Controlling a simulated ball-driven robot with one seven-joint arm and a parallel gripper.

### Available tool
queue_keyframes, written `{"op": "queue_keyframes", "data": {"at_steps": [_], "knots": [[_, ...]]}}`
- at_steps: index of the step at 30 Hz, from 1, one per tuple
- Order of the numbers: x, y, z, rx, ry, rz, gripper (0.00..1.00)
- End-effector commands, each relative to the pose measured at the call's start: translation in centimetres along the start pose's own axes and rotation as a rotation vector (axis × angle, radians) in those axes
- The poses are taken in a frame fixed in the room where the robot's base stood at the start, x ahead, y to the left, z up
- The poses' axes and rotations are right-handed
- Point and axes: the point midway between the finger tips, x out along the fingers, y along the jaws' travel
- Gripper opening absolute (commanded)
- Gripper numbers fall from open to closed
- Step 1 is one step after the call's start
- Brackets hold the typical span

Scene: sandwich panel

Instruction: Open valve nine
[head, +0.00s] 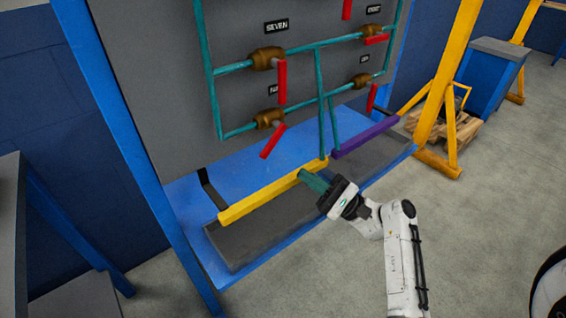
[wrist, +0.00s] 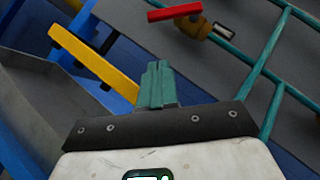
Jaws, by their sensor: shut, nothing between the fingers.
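The panel holds brass valves with red lever handles on teal pipes. The label (head: 273,90) above the lower left valve (head: 268,119) is too blurred to read surely; it may be NINE. That valve's red handle (head: 272,141) slants down and left. The valve labelled SEVEN (head: 266,58) is above it, its handle (head: 282,82) hanging down. My gripper (head: 303,175) is shut and empty, below the valves near the yellow bar, apart from every handle. In the wrist view its teal fingers (wrist: 158,72) are together, and a red handle (wrist: 175,13) shows at the top.
A yellow bar (head: 260,196) and a purple bar (head: 366,139) run along the blue base (head: 240,162) below the panel. Two right-hand valves have red handles (head: 376,39) and (head: 371,98). A yellow post (head: 447,80) stands right.

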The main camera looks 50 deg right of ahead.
Motion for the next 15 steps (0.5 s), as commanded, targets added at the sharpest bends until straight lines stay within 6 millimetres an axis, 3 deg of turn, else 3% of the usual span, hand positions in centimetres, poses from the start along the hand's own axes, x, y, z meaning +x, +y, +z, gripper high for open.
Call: {"op": "queue_keyframes", "data": {"at_steps": [7,15], "knots": [[5.0,0.0,0.1,-0.003,-0.003,0.003,0.00],[7.4,0.0,2.3,-0.003,0.001,0.002,0.00]]}}
